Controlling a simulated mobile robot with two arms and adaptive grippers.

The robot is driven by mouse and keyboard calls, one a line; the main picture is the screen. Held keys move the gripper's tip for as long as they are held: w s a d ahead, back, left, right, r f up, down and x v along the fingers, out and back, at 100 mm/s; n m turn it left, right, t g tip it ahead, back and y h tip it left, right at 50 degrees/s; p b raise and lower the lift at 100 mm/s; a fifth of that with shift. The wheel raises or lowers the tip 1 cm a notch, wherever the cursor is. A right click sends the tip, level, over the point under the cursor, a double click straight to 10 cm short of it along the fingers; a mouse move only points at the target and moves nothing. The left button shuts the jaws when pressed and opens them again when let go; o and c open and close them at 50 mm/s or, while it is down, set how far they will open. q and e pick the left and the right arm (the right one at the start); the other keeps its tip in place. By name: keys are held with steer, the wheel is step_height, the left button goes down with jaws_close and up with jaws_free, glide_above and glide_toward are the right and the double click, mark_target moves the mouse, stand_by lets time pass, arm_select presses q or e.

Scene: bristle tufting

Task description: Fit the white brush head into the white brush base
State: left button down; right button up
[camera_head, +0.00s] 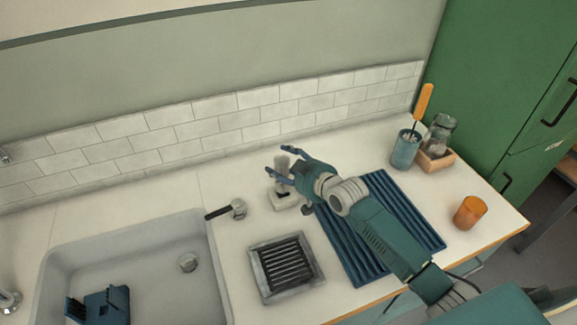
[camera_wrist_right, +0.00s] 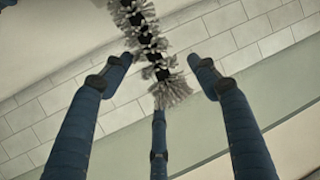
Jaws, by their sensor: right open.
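The brush head, with pale grey bristle tufts on a dark core, shows in the right wrist view (camera_wrist_right: 150,45) and as a small grey shape in the head view (camera_head: 283,161). The white brush base (camera_head: 286,202) is on the counter just below it in the head view, partly hidden by my gripper. I cannot tell whether the head touches the base. My right gripper (camera_head: 288,163) is open, its blue fingers spread around the bristles without closing on them. The wrist view shows the fingers (camera_wrist_right: 160,75) on either side of the tufts. My left gripper is not in view.
A ribbed blue mat (camera_head: 345,240) lies under my right arm. A black-slatted square tray (camera_head: 285,265) and a dark-handled item (camera_head: 238,208) are nearby. The sink (camera_head: 150,245) holds a blue object (camera_head: 108,305). A blue cup (camera_head: 405,152), glass jar (camera_head: 440,130) and orange cup (camera_head: 470,212) stand right.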

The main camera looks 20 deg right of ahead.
steer(key=v, duration=1.2)
